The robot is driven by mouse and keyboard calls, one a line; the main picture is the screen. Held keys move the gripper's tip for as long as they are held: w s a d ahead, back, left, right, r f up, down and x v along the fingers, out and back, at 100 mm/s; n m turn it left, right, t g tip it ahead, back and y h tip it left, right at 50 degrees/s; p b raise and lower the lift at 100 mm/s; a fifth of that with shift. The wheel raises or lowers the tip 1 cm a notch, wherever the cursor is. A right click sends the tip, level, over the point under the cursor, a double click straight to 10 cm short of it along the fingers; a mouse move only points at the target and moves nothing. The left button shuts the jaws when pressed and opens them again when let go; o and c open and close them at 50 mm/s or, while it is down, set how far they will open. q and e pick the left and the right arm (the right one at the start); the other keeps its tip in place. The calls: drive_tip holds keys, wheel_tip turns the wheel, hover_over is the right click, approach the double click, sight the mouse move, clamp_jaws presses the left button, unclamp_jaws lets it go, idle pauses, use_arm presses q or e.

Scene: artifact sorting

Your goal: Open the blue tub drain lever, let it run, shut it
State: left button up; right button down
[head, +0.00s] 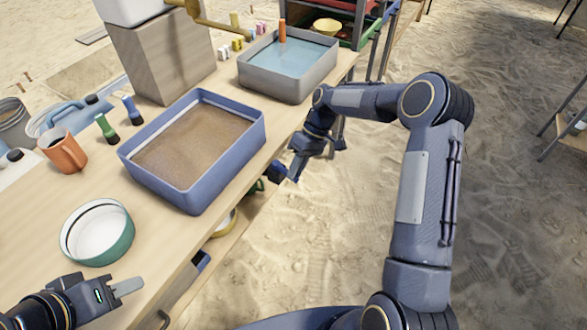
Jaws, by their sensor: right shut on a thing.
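The blue tub (192,196) stands near the table's right edge, filled with brown, sandy-looking matter. My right gripper (286,171) is just off the tub's right side, beyond the table edge. It is shut on a small part there, which fits the drain lever; the fingers and arm mostly hide it, so its position cannot be read. My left gripper (127,287) is over the table's near end, below the green-rimmed bowl and apart from it. Its jaw gap is not clear from this angle.
A grey tub of water (257,83) stands behind. A green bowl (122,246), an orange mug (69,160) and green and blue brushes (104,125) are on the table. A cardboard-coloured block (168,58) stands at the back. Sandy floor lies right of the table.

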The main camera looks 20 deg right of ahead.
idle(0.5)
drive_tip(key=c, duration=1.6)
unclamp_jaws()
drive_tip(key=shift+c, duration=0.2)
drive_tip(key=v, duration=0.8)
drive_tip(key=shift+p, duration=0.4)
